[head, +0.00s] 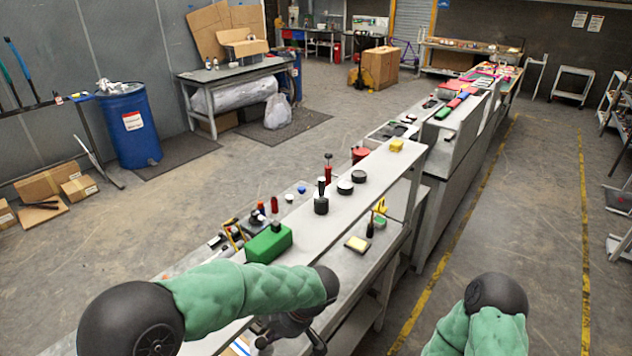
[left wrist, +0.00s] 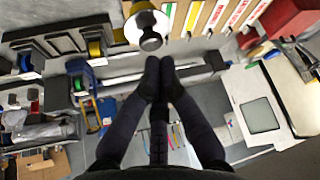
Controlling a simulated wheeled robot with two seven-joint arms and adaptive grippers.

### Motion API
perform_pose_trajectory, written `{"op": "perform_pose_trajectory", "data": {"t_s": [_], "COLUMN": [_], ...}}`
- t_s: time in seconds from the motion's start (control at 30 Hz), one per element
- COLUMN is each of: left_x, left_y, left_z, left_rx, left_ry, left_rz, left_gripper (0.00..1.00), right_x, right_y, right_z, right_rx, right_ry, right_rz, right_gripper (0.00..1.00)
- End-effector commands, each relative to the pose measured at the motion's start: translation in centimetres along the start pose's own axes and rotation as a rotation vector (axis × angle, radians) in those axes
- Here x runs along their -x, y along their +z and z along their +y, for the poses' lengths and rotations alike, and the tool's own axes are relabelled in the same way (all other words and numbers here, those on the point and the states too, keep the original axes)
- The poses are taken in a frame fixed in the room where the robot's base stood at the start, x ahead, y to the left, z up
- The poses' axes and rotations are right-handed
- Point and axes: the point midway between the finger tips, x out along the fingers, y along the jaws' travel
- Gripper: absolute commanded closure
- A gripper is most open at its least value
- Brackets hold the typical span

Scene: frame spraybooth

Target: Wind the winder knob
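My left gripper (left wrist: 160,66) shows in the left wrist view with its two dark fingers drawn together at the tips. I see nothing between them. Just beyond the tips is a round white and yellow piece with a dark knob (left wrist: 150,40) on its end; it may be the winder knob, but I cannot be sure. The fingertips look apart from it. In the head view my left gripper (head: 290,328) is partly hidden behind my left forearm, low over the bench. My right arm is at the lower right, and its gripper is out of view.
The long grey bench (head: 372,178) carries a green box (head: 269,243), dark round pots and a yellow block (head: 396,145). In the wrist view, a labelled wooden board (left wrist: 215,20) and a red box (left wrist: 298,18) are near.

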Motion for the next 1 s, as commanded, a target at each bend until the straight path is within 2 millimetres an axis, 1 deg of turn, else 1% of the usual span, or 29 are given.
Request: {"op": "perform_pose_trajectory", "data": {"t_s": [0.03,0.13,0.23,0.37,0.57,0.73,0.8,0.9,1.0], "left_x": [0.8,1.1,1.2,0.9,-0.7,-2.8,-3.7,-4.6,-5.1], "left_y": [-0.6,-0.9,-1.1,-0.9,0.0,1.1,1.7,2.2,2.5], "left_z": [0.4,0.5,0.6,0.7,0.7,0.6,0.6,0.6,0.6], "left_rx": [0.015,0.025,0.031,0.033,0.029,0.025,0.027,0.025,0.025], "left_ry": [0.012,0.017,0.020,0.023,0.020,0.014,0.016,0.015,0.014], "left_rz": [0.005,0.009,0.012,0.012,0.013,0.012,0.011,0.011,0.011], "left_gripper": [1.00,1.00,1.00,1.00,1.00,1.00,1.00,1.00,1.00], "right_x": [0.1,0.2,0.2,0.1,-0.2,-0.7,-1.8,-2.8,-3.4], "right_y": [0.0,0.0,0.0,0.0,0.0,0.0,-0.1,-0.1,-0.1], "right_z": [-0.1,-0.1,-0.1,0.0,0.1,0.2,0.7,1.0,1.2], "right_rx": [0.000,0.000,0.000,0.000,0.000,0.000,0.000,0.000,0.000], "right_ry": [0.000,0.000,0.000,0.000,0.000,0.000,0.000,0.000,0.000], "right_rz": [0.000,0.000,0.000,0.000,0.000,0.000,0.000,-0.001,-0.001], "right_gripper": [0.56,0.56,0.56,0.56,0.56,0.56,0.56,0.56,0.56]}}
